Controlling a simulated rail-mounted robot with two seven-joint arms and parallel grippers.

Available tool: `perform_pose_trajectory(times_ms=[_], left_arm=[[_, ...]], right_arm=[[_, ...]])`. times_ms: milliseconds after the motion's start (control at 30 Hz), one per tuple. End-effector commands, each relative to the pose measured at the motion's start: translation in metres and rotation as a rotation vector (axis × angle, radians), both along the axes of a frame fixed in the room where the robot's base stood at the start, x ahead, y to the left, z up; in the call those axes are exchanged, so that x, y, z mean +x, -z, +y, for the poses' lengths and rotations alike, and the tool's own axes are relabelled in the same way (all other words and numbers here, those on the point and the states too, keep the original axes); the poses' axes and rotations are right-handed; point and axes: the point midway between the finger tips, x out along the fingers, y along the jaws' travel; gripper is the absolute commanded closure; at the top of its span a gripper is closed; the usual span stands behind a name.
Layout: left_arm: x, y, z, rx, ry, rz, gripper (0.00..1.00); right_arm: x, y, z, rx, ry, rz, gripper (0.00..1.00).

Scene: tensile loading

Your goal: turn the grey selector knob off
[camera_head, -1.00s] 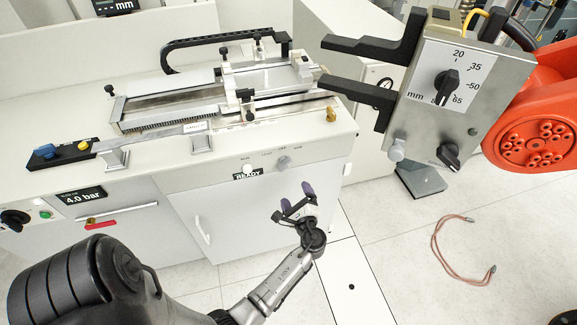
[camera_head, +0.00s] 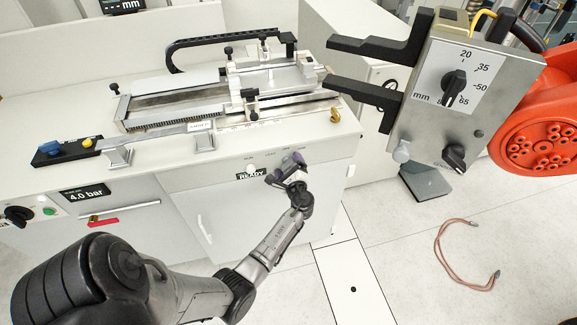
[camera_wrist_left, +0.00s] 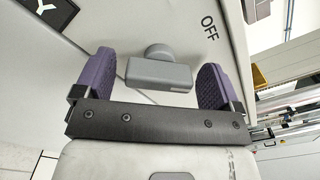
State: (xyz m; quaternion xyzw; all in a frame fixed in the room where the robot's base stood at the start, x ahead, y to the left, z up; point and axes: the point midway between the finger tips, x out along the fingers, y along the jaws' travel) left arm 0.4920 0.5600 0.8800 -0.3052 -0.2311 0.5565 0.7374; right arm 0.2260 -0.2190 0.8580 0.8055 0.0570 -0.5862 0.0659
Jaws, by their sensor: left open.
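The grey selector knob (camera_wrist_left: 160,72) sits on the front panel in the left wrist view, its bar lying roughly across the picture. An OFF label (camera_wrist_left: 210,27) is printed up and right of it. My left gripper (camera_wrist_left: 158,66) is open, with one purple finger on each side of the knob and a gap to both. In the head view my left gripper (camera_head: 286,167) is at the cabinet front, just right of the READY display (camera_head: 250,174), and hides the knob. My right gripper is not in view.
A testing bench (camera_head: 215,150) carries a clamp rig above the panel. At right stands a grey control box (camera_head: 440,110) with black knobs and prongs, beside an orange arm (camera_head: 535,140). A hose (camera_head: 452,262) lies on the floor. The floor before the cabinet is clear.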

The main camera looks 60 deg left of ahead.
Motion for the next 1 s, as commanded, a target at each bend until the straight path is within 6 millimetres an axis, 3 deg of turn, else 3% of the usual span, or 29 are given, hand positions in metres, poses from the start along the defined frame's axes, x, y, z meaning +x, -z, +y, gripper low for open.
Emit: perform_pose_trajectory(times_ms=[367, 867, 1000], left_arm=[[0.0008, 0.0003, 0.0034, -0.001, 0.000, 0.000, 0.11], [0.0007, 0.0003, 0.0031, -0.001, -0.001, 0.000, 0.58], [0.0007, 0.0006, 0.0031, -0.002, -0.001, -0.004, 0.60]], right_arm=[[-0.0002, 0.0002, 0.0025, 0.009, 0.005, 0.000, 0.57], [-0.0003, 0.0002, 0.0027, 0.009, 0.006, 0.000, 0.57], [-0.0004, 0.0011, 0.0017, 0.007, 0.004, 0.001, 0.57]])
